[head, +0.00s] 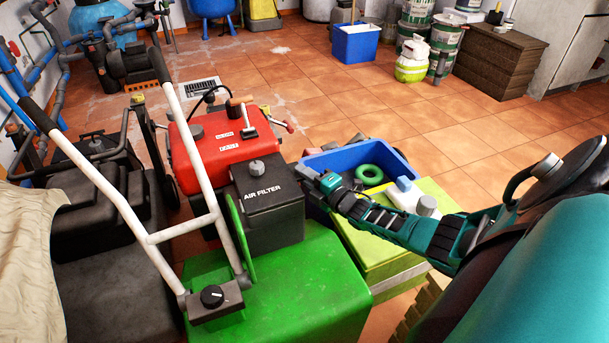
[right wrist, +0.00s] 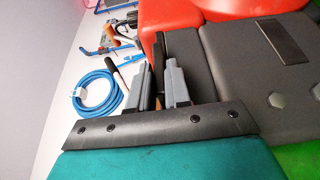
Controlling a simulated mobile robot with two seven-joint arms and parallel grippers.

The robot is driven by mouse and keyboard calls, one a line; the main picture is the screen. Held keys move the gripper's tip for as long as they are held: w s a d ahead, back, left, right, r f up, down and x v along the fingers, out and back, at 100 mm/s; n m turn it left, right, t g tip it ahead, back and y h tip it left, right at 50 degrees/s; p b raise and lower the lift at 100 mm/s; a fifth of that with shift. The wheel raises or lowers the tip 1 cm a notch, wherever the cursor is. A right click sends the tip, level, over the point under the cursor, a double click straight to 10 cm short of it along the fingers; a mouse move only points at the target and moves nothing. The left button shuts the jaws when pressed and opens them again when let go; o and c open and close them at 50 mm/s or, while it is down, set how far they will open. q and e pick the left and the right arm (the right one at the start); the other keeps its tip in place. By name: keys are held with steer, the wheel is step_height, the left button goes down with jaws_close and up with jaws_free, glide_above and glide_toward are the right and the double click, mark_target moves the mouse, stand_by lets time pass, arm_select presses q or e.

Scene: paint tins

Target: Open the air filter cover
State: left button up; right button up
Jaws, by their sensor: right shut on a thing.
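The air filter is a black box (head: 272,218) on the green machine, beside the red tank. Its cover (head: 258,187) has "AIR FILTER" lettering and a grey knob (head: 257,167) on top. The cover looks down flat on the box. My right gripper (head: 303,172) reaches in from the right to the cover's right edge. In the right wrist view its two grey fingers (right wrist: 163,88) are shut on a thin dark part at the side of the dark grey air filter box (right wrist: 235,75). The exact grip is partly hidden. My left gripper is not in view.
The red tank (head: 205,155) stands behind the air filter. A white handle frame (head: 128,205) rises at the left. A blue crate (head: 335,160) with a green ring (head: 369,175) lies under and beside my right arm. The tiled floor (head: 300,75) behind is mostly clear.

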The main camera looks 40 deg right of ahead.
jaws_close()
